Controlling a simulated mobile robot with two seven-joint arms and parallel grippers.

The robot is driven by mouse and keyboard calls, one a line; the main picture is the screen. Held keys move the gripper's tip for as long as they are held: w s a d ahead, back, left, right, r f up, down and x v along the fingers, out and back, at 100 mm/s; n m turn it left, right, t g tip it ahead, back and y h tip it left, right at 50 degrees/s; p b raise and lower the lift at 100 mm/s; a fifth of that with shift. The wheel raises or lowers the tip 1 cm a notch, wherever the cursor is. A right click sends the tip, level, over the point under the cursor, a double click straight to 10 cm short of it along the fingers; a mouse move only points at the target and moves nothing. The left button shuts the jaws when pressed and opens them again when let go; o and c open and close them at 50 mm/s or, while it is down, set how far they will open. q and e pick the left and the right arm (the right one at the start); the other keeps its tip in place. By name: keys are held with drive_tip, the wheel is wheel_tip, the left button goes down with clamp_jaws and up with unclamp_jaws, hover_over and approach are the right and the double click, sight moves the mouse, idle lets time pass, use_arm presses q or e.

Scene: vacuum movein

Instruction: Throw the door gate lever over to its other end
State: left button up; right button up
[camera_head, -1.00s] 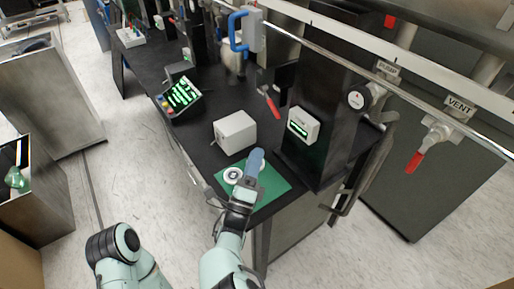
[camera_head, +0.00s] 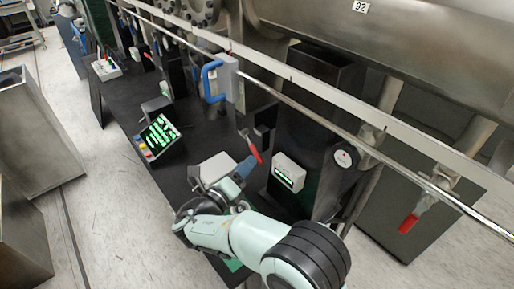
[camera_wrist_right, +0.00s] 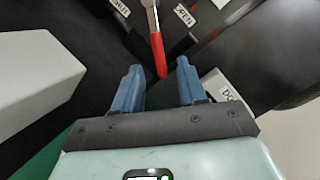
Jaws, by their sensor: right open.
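The door gate lever (camera_head: 251,147) is a short metal lever with a red grip, on the black post behind the bench. In the right wrist view the lever (camera_wrist_right: 157,52) comes down from the top edge, its red end lying between my blue fingertips in the picture. I cannot tell whether it is truly between them in depth. My right gripper (camera_head: 245,167) is open and empty, just below the lever in the head view; its two fingers (camera_wrist_right: 159,66) stand apart in the wrist view. My left gripper is out of view.
A white box (camera_head: 216,168) stands left of the right gripper. A white display box (camera_head: 288,172) is mounted right of the lever. A green-screen console (camera_head: 158,137), a blue handle (camera_head: 212,82) and a long metal rail (camera_head: 300,108) are nearby. Another red-handled valve (camera_head: 410,222) hangs at right.

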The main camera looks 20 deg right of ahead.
sight(255, 155)
drive_tip(key=x, duration=0.8)
drive_tip(key=shift+w+d, duration=0.15)
drive_tip(key=shift+d, duration=0.05)
clamp_jaws()
